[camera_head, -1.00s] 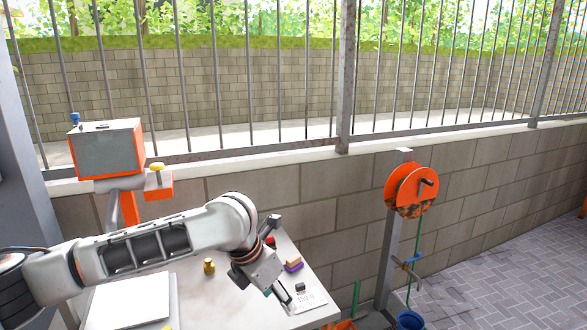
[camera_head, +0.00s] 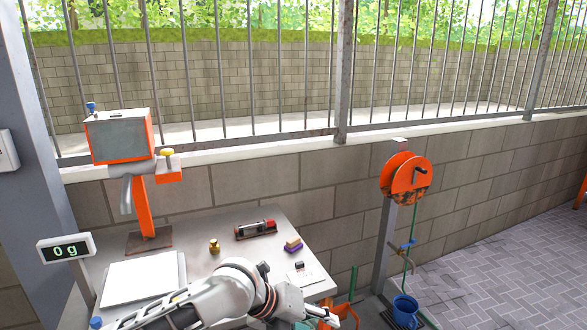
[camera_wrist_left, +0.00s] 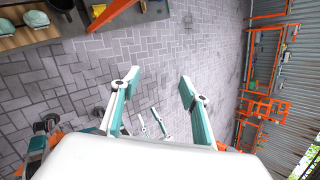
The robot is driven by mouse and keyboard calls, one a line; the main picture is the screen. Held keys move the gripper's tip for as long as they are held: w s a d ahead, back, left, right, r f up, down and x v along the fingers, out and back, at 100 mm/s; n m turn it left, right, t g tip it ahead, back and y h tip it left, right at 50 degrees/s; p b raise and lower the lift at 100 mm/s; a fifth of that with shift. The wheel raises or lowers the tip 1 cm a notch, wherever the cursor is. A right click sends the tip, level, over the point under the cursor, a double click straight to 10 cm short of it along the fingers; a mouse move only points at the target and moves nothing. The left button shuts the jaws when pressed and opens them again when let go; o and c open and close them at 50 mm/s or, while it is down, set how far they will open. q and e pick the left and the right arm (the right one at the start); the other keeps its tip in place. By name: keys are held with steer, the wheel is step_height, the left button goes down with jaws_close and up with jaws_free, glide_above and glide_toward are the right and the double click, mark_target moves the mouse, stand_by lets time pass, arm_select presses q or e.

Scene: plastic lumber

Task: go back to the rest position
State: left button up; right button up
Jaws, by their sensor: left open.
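My left arm comes in low across the front of the table in the head view, its wrist at the bottom near the table's front edge. My left gripper (camera_wrist_left: 160,82) is open in the wrist view, with its two fingers spread and nothing between them. Paving lies beyond the fingers. My right gripper is not in view.
The grey table (camera_head: 215,262) holds a white scale plate (camera_head: 143,279), a brass weight (camera_head: 214,245), a red-and-black tool (camera_head: 256,229) and a purple-yellow block (camera_head: 293,245). A display (camera_head: 66,249) reads 0 g.

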arm_select(q)
steer(key=s+a+f+n+t+h, duration=0.1)
steer(key=s+a+f+n+t, duration=0.1)
steer(key=f+n, duration=0.55)
steer(key=s+a+f+n+t, duration=0.2)
steer(key=a+f+n+t, duration=0.15)
steer(key=n, duration=0.65)
steer(key=s+a+f+n+t+y, duration=0.1)
steer(key=s+a+f+n+y, duration=0.2)
steer(key=s+a+f+n, duration=0.3)
steer(key=s+a+f+n+y, duration=0.2)
steer(key=s+a+f+n, duration=0.4)
steer(key=a, duration=0.7)
steer(key=s+n, duration=0.2)
steer(key=s, duration=0.1)
steer(key=shift+a+f+t+y, duration=0.15)
steer(key=shift+a+t+y, duration=0.2)
steer(key=shift+y, duration=0.05)
